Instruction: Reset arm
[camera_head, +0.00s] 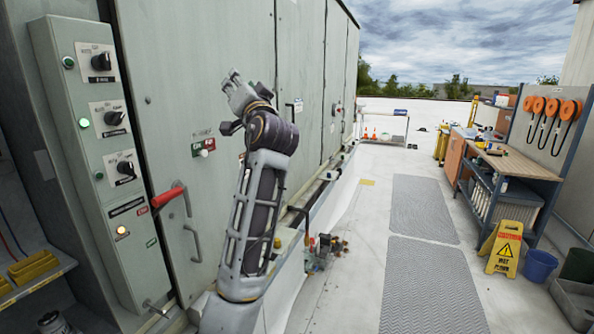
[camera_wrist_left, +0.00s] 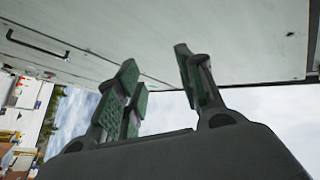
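My left arm rises from the bottom of the head view, and my left gripper (camera_head: 232,102) is raised in front of the grey-green cabinet wall (camera_head: 190,60). In the left wrist view, the two padded fingers of the left gripper (camera_wrist_left: 160,80) stand apart with nothing between them. The cabinet surface and sky show behind them. My right gripper is in neither view.
A control box (camera_head: 95,160) with several black knobs and a red-handled lever (camera_head: 168,195) are at the left. Several pipe fittings (camera_head: 325,250) sit low beside the cabinet. A workbench (camera_head: 515,162) and a yellow wet-floor sign (camera_head: 504,250) stand right. The matted walkway (camera_head: 425,210) is clear.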

